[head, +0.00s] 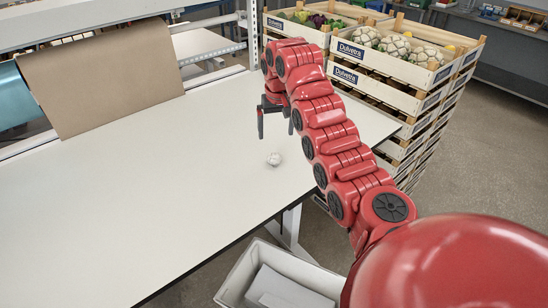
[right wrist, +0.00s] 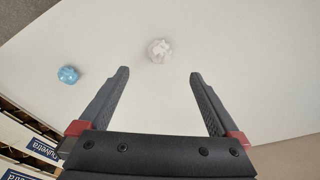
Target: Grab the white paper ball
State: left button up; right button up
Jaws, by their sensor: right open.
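The white paper ball (head: 273,159) lies on the white table (head: 150,200), near its right part in the head view. It also shows in the right wrist view (right wrist: 159,50), just beyond the fingertips and roughly centred between them. My right gripper (head: 275,125) hangs over the table above and behind the ball in the head view. Its two fingers are spread apart with nothing between them, as the right wrist view shows (right wrist: 159,76). My left gripper is in neither view.
A blue crumpled ball (right wrist: 68,74) lies left of the fingers in the right wrist view. Stacked crates of vegetables (head: 390,75) stand beyond the table's right edge. A brown paper sheet (head: 100,75) hangs at the back left. A grey bin (head: 240,275) stands below the front edge.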

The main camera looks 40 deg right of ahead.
aim_at(274, 153)
jog(key=f, duration=0.2)
jog(key=f+p, duration=0.1)
jog(key=f, duration=0.1)
jog(key=f+p, duration=0.1)
jog(key=f, duration=0.1)
jog(key=shift+w+d+f, duration=0.2)
jog(key=shift+w, duration=0.2)
jog(key=shift+w+f+p, duration=0.2)
jog(key=shift+f+p, duration=0.45)
jog(key=shift+p, duration=0.05)
jog(key=f, duration=0.1)
jog(key=f+p, duration=0.1)
jog(key=f, duration=0.1)
jog(key=shift+w+d, duration=0.15)
jog(key=shift+w, duration=0.2)
jog(key=shift+w+d+f+p, duration=0.1)
jog(key=shift+f+p, duration=0.2)
jog(key=shift+f, duration=0.25)
jog(key=c, duration=1.4)
